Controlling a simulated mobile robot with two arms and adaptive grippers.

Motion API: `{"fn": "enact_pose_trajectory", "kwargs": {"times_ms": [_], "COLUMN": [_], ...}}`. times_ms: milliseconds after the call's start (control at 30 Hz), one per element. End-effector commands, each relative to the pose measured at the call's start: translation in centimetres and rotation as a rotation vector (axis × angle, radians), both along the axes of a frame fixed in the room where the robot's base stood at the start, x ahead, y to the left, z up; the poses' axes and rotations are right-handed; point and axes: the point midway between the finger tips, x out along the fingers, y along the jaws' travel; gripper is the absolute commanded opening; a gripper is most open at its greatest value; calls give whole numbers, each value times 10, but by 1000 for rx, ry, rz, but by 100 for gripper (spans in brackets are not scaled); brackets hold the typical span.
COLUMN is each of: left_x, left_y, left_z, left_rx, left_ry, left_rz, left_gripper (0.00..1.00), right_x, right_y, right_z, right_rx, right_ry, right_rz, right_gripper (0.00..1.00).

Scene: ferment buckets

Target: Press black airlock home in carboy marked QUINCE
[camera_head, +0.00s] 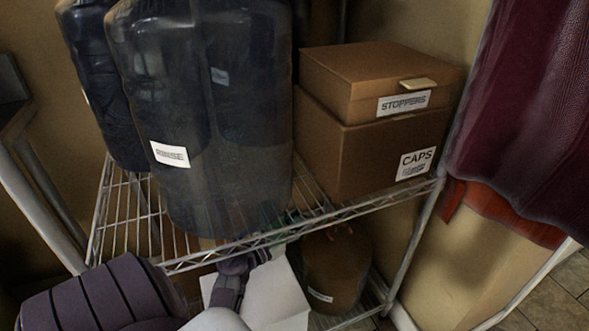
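Neither a carboy marked QUINCE nor a black airlock shows in this view. A large dark blue translucent carboy (235,120) stands on the wire shelf with a label (170,154) that reads RINSE. Its top is cut off by the frame edge. A second dark carboy (105,95) stands behind it at the left, and I see no readable name on it. Ribbed purple-grey and white parts at the lower left look like my own arm. I cannot make out either gripper's fingertips.
The wire shelf's front rail (330,220) crosses the middle. A cardboard box marked STOPPERS (350,80) sits on one marked CAPS (350,150). Below are a white box (275,300) and a brown rounded container (335,265). Dark red cloth (530,110) hangs at the right.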

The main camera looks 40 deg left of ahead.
Motion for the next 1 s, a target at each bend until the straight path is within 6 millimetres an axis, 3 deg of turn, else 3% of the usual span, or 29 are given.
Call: {"fn": "enact_pose_trajectory", "kwargs": {"times_ms": [1000], "left_x": [29], "left_y": [-12], "left_z": [-3], "left_rx": [-1], "left_ry": [0], "left_rz": [-1], "left_gripper": [7], "right_x": [-3], "right_y": [-2], "right_z": [-1], "right_rx": [-8], "right_ry": [22], "right_rz": [-2], "right_gripper": [100]}}
